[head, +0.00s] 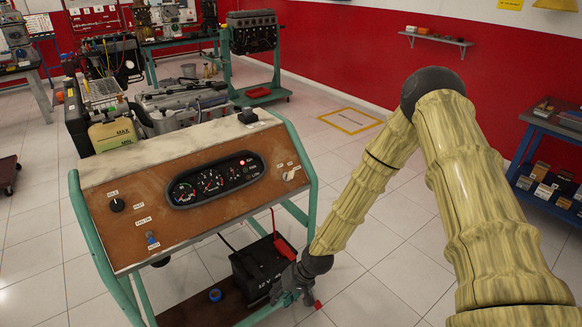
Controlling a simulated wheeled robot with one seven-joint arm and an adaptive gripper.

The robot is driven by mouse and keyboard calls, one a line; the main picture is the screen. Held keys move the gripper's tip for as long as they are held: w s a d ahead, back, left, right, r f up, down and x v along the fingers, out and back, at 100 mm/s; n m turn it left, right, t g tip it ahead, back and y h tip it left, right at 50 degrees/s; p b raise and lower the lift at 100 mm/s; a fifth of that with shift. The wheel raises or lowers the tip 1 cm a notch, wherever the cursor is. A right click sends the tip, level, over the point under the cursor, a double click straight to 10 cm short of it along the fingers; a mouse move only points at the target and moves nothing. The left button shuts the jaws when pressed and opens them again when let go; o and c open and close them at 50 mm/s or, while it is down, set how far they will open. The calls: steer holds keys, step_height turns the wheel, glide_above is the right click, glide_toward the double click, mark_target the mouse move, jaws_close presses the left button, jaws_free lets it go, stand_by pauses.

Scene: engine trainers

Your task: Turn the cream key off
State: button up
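The cream key (291,174) sits at the right end of the brown panel (218,217) on the engine trainer, with small white labels around it. It looks turned at a slant, but its exact setting is too small to read. My gripper (291,297) hangs low at the end of my arm, below and apart from the key, in front of the black battery. Its dark fingers are small and blend with the background, so I cannot tell whether they are open.
A gauge cluster (211,180) with a lit red lamp is mid-panel. A black knob (117,205) and a blue-tipped toggle (151,239) are at left. The battery (257,268) with red clamps stands below. Floor to the right is clear up to the blue shelf (548,165).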

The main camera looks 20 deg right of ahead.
steer(key=w+d+r+t+p, duration=0.1)
steer(key=w+d+r, duration=0.2)
steer(key=w+r, duration=0.5)
steer(key=w+d+r+t+p, duration=0.1)
steer(key=w+d+r+p, duration=0.15)
steer(key=w+r, duration=0.5)
steer(key=m+t+p, duration=0.1)
steer(key=m+t, duration=0.1)
glide_toward(294, 171)
steer(key=shift+p+x, duration=1.9)
steer(key=shift+x, duration=3.7)
steer(key=shift+s+f, duration=0.1)
steer(key=shift+n, duration=0.3)
jaws_close()
